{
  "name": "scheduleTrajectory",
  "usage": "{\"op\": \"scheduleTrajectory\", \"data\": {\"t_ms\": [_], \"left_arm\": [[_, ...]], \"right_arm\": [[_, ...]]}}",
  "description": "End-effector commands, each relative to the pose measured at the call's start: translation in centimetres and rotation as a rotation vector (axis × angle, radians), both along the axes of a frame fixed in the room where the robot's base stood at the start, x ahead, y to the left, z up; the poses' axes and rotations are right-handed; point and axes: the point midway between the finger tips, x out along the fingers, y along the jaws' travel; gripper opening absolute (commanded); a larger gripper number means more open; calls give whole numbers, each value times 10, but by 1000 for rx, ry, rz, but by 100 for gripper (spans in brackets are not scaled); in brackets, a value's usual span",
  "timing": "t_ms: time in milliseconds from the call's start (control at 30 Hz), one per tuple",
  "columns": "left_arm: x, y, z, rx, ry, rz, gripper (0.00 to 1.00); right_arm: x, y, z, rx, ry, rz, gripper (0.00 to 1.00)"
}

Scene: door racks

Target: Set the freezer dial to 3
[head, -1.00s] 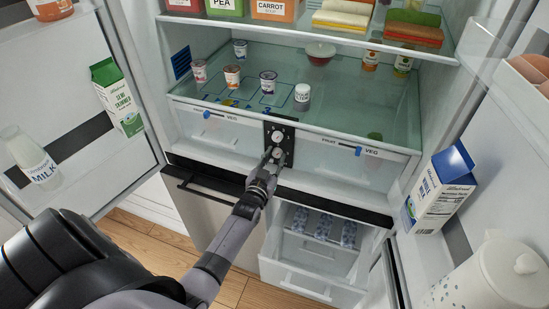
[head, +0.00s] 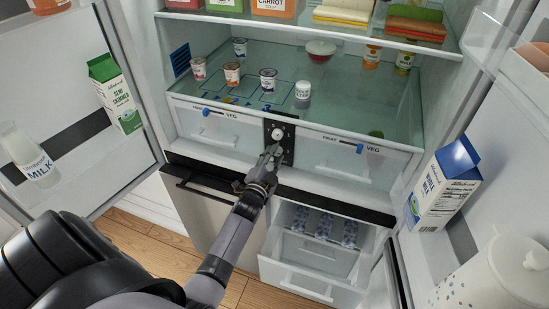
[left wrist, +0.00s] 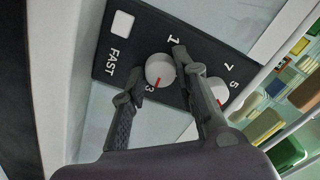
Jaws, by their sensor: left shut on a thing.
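A black control panel (head: 287,157) sits between the two fridge drawers. My left gripper (head: 271,152) is on its lower dial, mostly hidden in the head view. In the left wrist view, the fingers of my left gripper (left wrist: 157,82) are closed around a white dial (left wrist: 160,68) beside the word FAST, evidently the freezer dial. Its red mark points towards the printed 3 (left wrist: 150,88), close to it. The numeral 1 (left wrist: 174,40) is beyond a fingertip. A second white dial (left wrist: 216,90) with a red mark, the upper dial (head: 277,133) in the head view, is free. My right gripper is out of view.
A glass shelf (head: 345,105) with several pots is above the panel. A freezer drawer (head: 310,272) stands open below. The open doors hold a milk carton (head: 115,93) at the left and another carton (head: 443,185) at the right.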

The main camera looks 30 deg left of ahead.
Motion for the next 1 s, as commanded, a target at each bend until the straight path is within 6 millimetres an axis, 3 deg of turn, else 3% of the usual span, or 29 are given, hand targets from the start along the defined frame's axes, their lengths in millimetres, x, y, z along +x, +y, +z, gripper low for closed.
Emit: {"op": "scheduleTrajectory", "data": {"t_ms": [733,767,1000], "left_arm": [[-1,0,-3,80,26,1,0],[-1,0,-3,80,26,1,30],[-1,1,-2,81,24,1,46]], "right_arm": [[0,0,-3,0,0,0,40],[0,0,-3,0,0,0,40],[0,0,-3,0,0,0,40]]}}
